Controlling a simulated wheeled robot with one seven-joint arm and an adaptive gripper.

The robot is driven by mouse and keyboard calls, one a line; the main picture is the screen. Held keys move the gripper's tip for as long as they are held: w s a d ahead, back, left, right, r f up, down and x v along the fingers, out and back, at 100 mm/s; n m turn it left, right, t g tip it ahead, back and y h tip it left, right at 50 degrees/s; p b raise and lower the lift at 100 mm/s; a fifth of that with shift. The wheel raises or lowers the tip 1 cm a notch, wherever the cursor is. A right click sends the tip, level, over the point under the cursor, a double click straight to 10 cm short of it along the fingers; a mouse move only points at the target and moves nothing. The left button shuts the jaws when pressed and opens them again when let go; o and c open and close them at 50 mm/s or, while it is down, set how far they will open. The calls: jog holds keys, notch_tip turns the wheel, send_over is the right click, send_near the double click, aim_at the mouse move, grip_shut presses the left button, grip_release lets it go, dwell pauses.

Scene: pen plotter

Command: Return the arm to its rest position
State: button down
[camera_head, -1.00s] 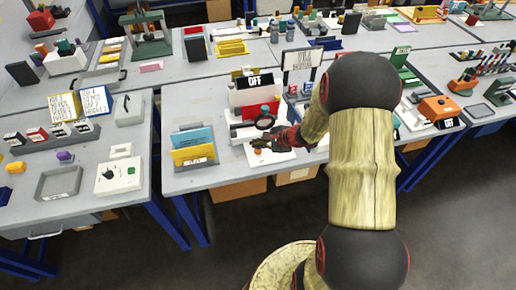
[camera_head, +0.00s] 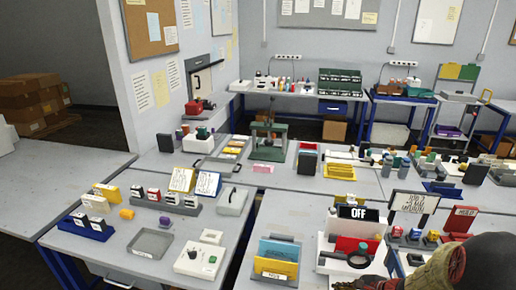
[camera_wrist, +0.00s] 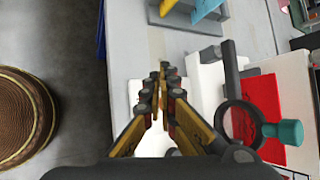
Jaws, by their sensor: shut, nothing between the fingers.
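My gripper (camera_wrist: 163,72) is shut and empty in the wrist view, its brass and red fingers meeting above the bench's front edge. Its tip also shows at the bottom edge of the head view (camera_head: 352,285), in front of the plotter-like station. This station (camera_head: 338,226) has a white body, an OFF sign (camera_head: 358,213), a red panel (camera_head: 357,246) and a dark ring (camera_head: 359,260). In the wrist view the red panel (camera_wrist: 262,112), the ring (camera_wrist: 240,125) and a teal knob (camera_wrist: 286,132) lie right of the fingers. My forearm fills the head view's lower right corner.
A holder with blue and yellow cards (camera_head: 276,264) stands left of the station. A sign board (camera_head: 411,202) stands to its right. Left are a grey tray (camera_head: 150,243) and a white box (camera_head: 200,260). In the wrist view, open floor (camera_wrist: 75,50) lies left of the bench edge.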

jog(key=s+a+r+n+g+h, duration=0.1)
jog(key=s+a+r+n+g, duration=0.25)
jog(key=s+r+n, duration=0.45)
jog(key=s+a+r+n+g+h, duration=0.1)
jog(key=s+a+r+n+g, duration=0.1)
jog(key=s+a+r+n, duration=0.55)
jog(key=s+a+r+n+t+h, duration=0.1)
jog(key=s+r+n+t, duration=0.1)
jog(key=s+r, duration=0.2)
jog(key=s+r+n+t+h, duration=0.2)
jog(key=s+r+n, duration=0.1)
jog(key=r, duration=0.6)
jog(key=shift+s+a+r, duration=0.2)
jog(key=shift+s+a, duration=0.15)
jog(key=shift+s, duration=0.05)
